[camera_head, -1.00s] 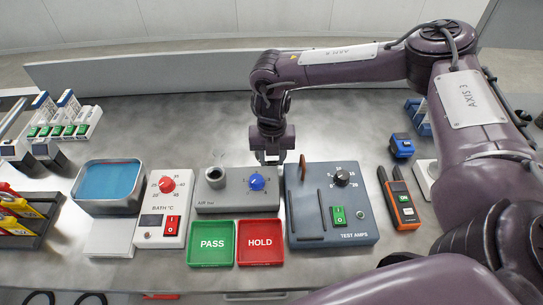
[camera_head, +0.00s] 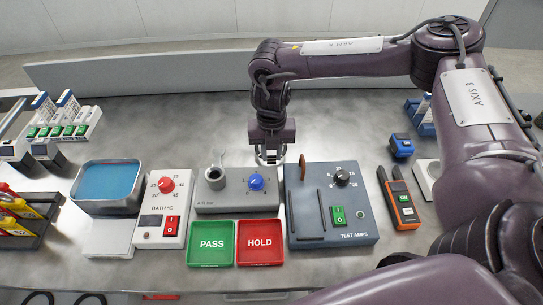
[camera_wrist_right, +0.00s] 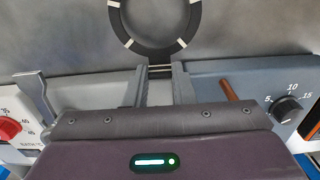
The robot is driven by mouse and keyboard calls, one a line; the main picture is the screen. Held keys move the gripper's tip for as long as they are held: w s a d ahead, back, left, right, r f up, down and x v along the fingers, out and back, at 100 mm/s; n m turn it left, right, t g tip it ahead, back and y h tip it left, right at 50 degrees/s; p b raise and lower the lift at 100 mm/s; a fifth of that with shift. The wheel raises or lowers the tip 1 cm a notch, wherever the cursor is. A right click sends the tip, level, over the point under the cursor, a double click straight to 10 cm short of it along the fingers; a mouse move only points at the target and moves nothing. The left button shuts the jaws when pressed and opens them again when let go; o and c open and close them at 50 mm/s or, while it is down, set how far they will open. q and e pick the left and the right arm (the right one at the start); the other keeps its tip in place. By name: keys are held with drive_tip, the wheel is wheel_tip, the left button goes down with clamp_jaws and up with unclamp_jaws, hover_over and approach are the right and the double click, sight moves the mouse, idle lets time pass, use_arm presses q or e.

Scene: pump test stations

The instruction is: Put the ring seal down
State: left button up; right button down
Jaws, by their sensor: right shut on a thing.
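The ring seal is a dark ring with white marks (camera_wrist_right: 192,25), at the top of the right wrist view. My right gripper (camera_head: 270,158) is shut on the near edge of the ring. It holds the ring behind the gap between the AIR unit (camera_head: 235,205) and the TEST AMPS unit (camera_head: 300,228). In the head view the ring is small and partly hidden by the fingers. Whether it touches the bench is not clear. My left gripper is not in view.
A green PASS tray (camera_head: 211,258) and a red HOLD tray (camera_head: 260,257) lie in front. The BATH unit (camera_head: 155,232) and blue-filled bath (camera_head: 107,185) stand left. An orange meter (camera_head: 404,213) is right. The bench behind the units (camera_head: 185,125) is bare.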

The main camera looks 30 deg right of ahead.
wheel_tip(320, 180, up, 6)
drive_tip(key=shift+r+b, duration=0.2)
drive_tip(key=shift+b, duration=0.1)
wheel_tip(320, 180, up, 12)
drive_tip(key=f+p, duration=0.1)
drive_tip(key=p, duration=0.2)
drive_tip(key=s+a+f+m, duration=0.2)
drive_tip(key=a+m, duration=0.1)
drive_tip(key=m, duration=1.2)
drive_tip(key=s+a+f+m, duration=0.2)
drive_tip(key=a+f+m, duration=0.1)
drive_tip(key=m, duration=1.2)
drive_tip(key=shift+f+m, duration=0.15)
drive_tip(key=shift+m, duration=0.25)
drive_tip(key=shift+d, duration=0.1)
